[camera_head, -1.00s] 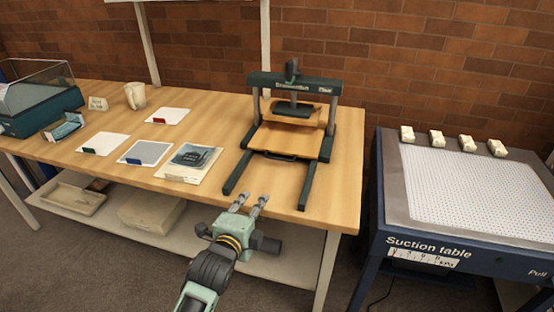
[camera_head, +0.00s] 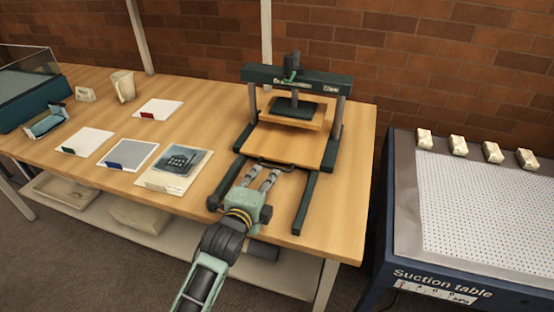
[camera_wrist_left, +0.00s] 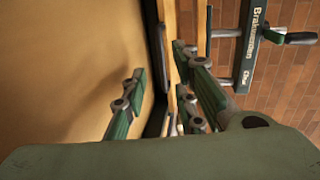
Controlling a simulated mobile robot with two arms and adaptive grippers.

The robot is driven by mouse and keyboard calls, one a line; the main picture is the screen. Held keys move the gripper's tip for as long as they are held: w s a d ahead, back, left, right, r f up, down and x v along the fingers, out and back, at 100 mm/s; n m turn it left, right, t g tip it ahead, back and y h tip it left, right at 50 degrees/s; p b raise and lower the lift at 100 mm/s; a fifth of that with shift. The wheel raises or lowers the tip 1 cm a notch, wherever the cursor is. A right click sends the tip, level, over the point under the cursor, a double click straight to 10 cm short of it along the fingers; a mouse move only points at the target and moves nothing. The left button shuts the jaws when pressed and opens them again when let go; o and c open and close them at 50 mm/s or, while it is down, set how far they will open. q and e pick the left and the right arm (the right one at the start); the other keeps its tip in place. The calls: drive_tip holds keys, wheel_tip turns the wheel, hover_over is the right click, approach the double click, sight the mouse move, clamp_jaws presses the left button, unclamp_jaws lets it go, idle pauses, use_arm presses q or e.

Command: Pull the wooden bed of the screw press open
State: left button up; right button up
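The screw press (camera_head: 293,77) stands on the wooden table with a dark green frame, two posts and a plate on a central screw. Its wooden bed (camera_head: 290,142) lies flat between two dark rails, with a dark handle (camera_head: 277,164) on its front edge. My left gripper (camera_head: 263,168) is at that handle, coming from the front. In the left wrist view, its fingers (camera_wrist_left: 160,62) are apart, one on each side of the dark handle strip and bed edge (camera_wrist_left: 167,45). Contact cannot be told. The right gripper is not in view.
Cards and a printed sheet (camera_head: 173,167) lie left of the press, with a mug (camera_head: 123,86) behind. The suction table (camera_head: 470,210) stands to the right across a gap. The table's front edge (camera_head: 330,257) is near my left arm.

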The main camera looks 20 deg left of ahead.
sight(272, 167)
use_arm(q)
drive_tip(key=x, duration=0.6)
drive_tip(key=shift+w, duration=0.4)
drive_tip(key=c, duration=0.6)
clamp_jaws()
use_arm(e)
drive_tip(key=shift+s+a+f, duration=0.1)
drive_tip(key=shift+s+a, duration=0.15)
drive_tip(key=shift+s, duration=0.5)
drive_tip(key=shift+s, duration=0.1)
